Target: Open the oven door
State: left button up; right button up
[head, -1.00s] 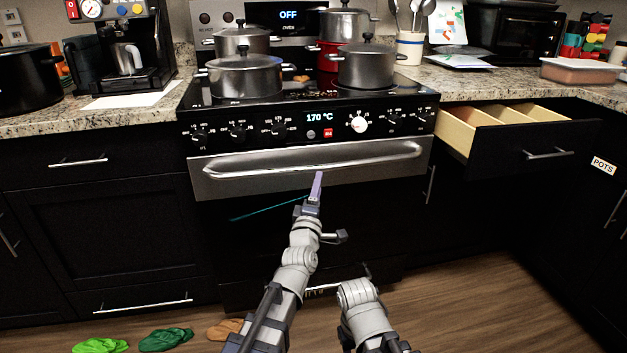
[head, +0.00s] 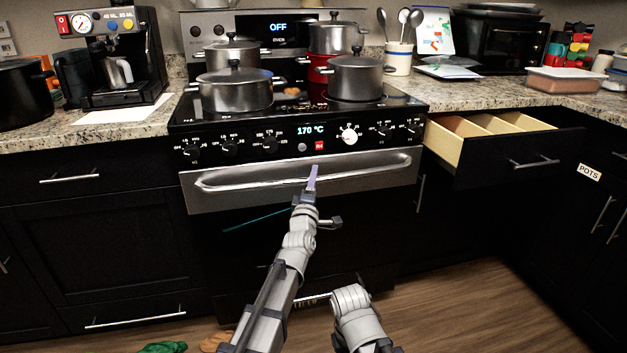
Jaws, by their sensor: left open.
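The oven door (head: 240,245) is shut; it is dark, with a steel strip along its top. A long steel bar handle (head: 240,183) runs across that strip. My left gripper (head: 312,180) points up at the door, with its fingers overlapping the right half of the handle in the picture. It is open with nothing seen between its fingers; whether it touches the handle cannot be told. My right arm shows low in the middle, but its gripper is not visible.
Several steel pots (head: 235,90) stand on the stove top. A wooden-sided drawer (head: 480,150) stands open to the right of the oven. Green shoes (head: 162,347) lie on the floor at bottom left. The wood floor at right is clear.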

pick_arm(q)
grip_shut()
dwell(0.3)
jog(key=shift+s, duration=0.1)
dwell(1.0)
